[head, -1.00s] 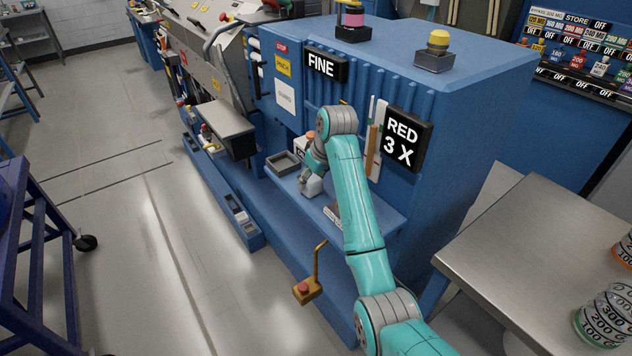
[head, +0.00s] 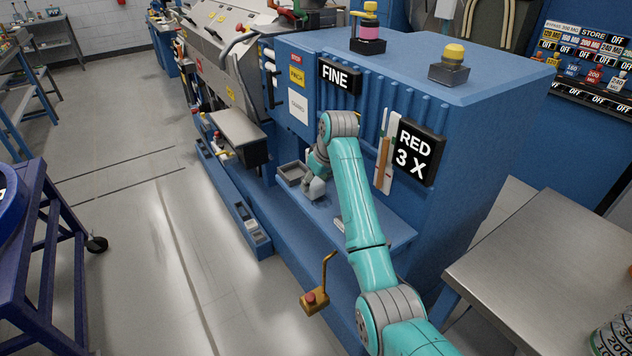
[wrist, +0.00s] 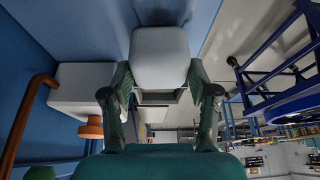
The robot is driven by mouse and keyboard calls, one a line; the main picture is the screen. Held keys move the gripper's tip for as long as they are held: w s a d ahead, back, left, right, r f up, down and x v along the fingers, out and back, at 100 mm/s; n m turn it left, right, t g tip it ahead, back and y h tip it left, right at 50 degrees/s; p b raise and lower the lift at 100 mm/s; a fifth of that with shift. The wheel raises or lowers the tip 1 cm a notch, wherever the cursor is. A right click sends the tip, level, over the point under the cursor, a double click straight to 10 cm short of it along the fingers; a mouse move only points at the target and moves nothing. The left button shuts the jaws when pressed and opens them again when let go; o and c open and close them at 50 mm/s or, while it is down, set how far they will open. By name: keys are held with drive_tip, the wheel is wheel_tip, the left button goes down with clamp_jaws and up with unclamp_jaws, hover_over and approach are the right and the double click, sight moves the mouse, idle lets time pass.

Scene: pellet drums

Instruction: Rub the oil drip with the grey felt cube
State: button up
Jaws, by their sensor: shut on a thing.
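My gripper (wrist: 162,95) is shut on a pale grey block, the grey felt cube (wrist: 160,58), which sticks out beyond the fingertips in the wrist view. In the head view my gripper is over the blue shelf on the front of the blue machine, and the cube (head: 316,188) shows as a small pale shape beneath it, just right of a grey tray (head: 292,173). I cannot tell whether the cube touches the shelf. I cannot make out the oil drip in either view.
The blue shelf (head: 385,233) extends right of the cube. A steel table (head: 530,260) is at right, and a blue cart (head: 45,265) at left.

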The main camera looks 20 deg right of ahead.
drive_tip(key=shift+r, duration=2.95)
drive_tip(key=shift+r, duration=1.5)
